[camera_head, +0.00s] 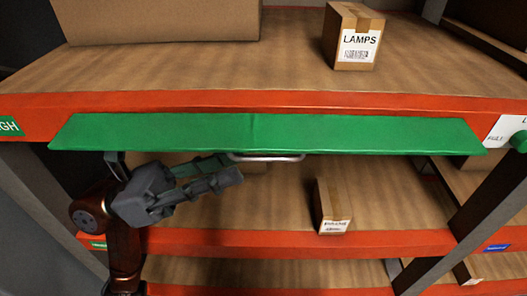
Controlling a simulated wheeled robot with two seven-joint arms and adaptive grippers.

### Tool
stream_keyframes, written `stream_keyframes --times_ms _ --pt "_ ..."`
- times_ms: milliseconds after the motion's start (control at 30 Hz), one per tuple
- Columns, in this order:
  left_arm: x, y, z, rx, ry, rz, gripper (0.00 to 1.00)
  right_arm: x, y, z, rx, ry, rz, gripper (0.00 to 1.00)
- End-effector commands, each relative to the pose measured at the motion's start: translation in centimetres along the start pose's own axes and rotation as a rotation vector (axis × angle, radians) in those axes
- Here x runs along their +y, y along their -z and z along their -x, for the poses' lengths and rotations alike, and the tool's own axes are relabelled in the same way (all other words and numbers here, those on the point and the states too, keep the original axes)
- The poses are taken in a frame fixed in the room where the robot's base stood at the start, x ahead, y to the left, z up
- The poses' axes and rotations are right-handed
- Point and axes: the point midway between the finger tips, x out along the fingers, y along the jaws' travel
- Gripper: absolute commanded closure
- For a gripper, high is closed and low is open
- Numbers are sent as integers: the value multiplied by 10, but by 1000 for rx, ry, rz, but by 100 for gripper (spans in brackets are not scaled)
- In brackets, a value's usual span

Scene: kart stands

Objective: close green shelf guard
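The green shelf guard (330,134) is a long flat panel along the front of the upper shelf, seen nearly edge-on and sticking out over the level below. A pale handle (266,157) hangs at the middle of its lower edge. My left gripper (236,169) is just below the guard, left of the handle, with its fingers pointing right. The fingers look parted, with nothing seen between them. The guard's shade darkens the upper finger, and I cannot tell whether it touches the handle. My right gripper is not in view.
A box marked LAMPS (354,38) and a large carton (155,18) stand on the upper shelf (285,70). A small box (332,207) stands on the middle shelf (270,205), right of my gripper. Grey posts (480,205) flank the bay.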

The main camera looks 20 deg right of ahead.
Motion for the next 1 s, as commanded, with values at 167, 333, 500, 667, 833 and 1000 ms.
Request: stream_keyframes --times_ms 167,333,500,667,833,1000 --pt "-1 -2 -32 1 5 3 76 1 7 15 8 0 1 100" --pt "-1 -1 -52 0 3 3 76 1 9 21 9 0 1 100" --pt "0 0 -58 1 2 3 76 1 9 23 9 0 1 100" --pt "0 1 -58 1 2 3 76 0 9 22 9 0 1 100" --pt "0 1 -57 1 2 4 83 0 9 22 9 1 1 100" --pt "0 1 -57 1 2 4 95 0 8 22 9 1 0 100"
